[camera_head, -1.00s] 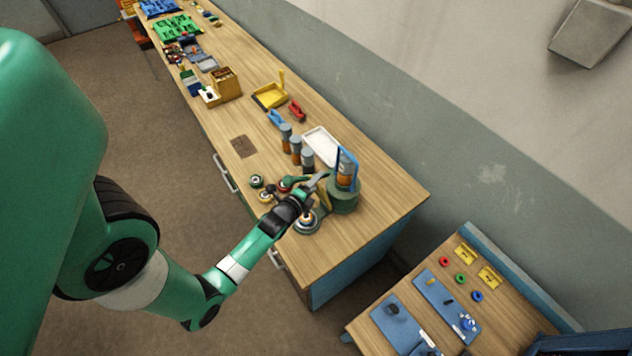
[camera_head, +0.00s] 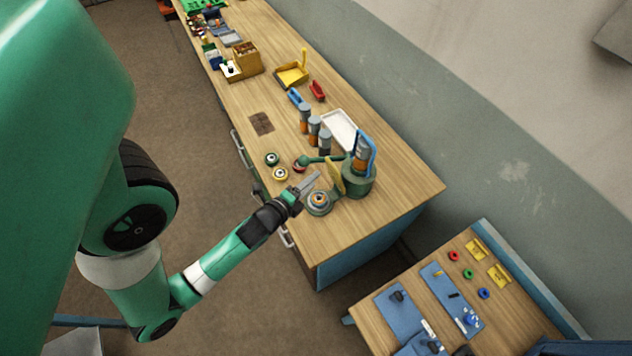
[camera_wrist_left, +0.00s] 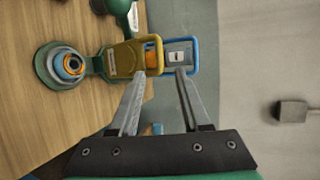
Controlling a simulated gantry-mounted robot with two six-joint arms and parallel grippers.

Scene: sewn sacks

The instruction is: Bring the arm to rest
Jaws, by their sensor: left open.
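My left gripper (camera_head: 306,187) is at the front edge of the long workbench (camera_head: 385,215), beside a round green-based fixture (camera_head: 319,203) with an orange and blue centre. In the left wrist view its two grey fingers (camera_wrist_left: 160,85) are spread apart with nothing held between them. Past the fingertips stand a yellow frame (camera_wrist_left: 124,60) and a blue frame (camera_wrist_left: 207,54); a gap to them cannot be judged. The round fixture also shows at the left of the wrist view (camera_wrist_left: 60,66). My right gripper is not in view.
A green holder (camera_head: 358,182) with an orange and grey cylinder stands close to the gripper. Several orange and grey cylinders (camera_head: 314,130) and a white tray (camera_head: 340,131) stand behind. A second table (camera_head: 375,325) is at lower right. Open floor (camera_head: 215,185) lies left of the bench.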

